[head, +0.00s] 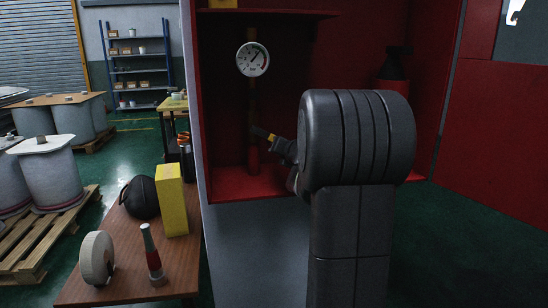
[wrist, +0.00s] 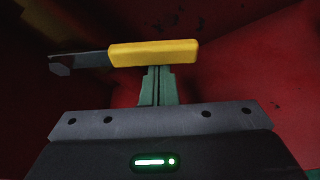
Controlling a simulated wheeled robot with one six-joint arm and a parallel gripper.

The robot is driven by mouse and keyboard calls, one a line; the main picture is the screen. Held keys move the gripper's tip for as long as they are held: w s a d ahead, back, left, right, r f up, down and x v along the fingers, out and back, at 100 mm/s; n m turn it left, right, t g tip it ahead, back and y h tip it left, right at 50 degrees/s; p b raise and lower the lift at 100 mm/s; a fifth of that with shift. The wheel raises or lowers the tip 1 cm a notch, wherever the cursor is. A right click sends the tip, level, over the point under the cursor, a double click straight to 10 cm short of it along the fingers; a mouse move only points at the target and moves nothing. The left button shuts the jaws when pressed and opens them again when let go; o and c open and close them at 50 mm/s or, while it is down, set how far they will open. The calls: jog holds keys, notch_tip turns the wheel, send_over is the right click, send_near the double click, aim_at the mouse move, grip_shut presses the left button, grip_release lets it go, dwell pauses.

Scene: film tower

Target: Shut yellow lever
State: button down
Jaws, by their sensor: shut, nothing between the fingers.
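The yellow lever (wrist: 153,53) lies almost level across the upper part of the wrist view, with a grey metal arm on its left end. In the head view the yellow lever (head: 271,138) sticks out to the right of the vertical pipe, sloping slightly down. My gripper (wrist: 157,72) is shut and empty, its green fingers side by side. Its tips are right at the yellow grip, which covers their ends; I cannot tell whether they touch. In the head view my gripper (head: 278,142) is at the lever's outer end, partly hidden by my arm.
A red cabinet (head: 296,40) surrounds the pipe, with a round gauge (head: 252,59) above the lever. A dark-topped red object (head: 394,72) stands inside at right. A wooden table (head: 125,281) on the left holds a yellow block (head: 171,200) and other items.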

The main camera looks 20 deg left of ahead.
jog(key=shift+w+d+r+n+t+h+p, duration=0.2)
jog(key=shift+d+r+n+h+p, duration=0.15)
jog(key=shift+r+n, duration=0.35)
jog(key=shift+w+d+r+n+t+h+p, duration=0.15)
jog(key=shift+d+r+n+h+p, duration=0.25)
jog(key=shift+r, duration=0.45)
jog(key=shift+w+d+r+n+t+h+p, duration=0.15)
jog(key=shift+w+r+n+p, duration=0.1)
jog(key=shift+r+n, duration=0.45)
jog(key=shift+r, duration=0.15)
notch_tip(320, 180, down, 4)
jog(key=b, duration=0.4)
jog(key=p+v, duration=0.1)
jog(key=v, duration=0.9)
jog(key=shift+p, duration=0.3)
jog(key=shift+a, duration=0.15)
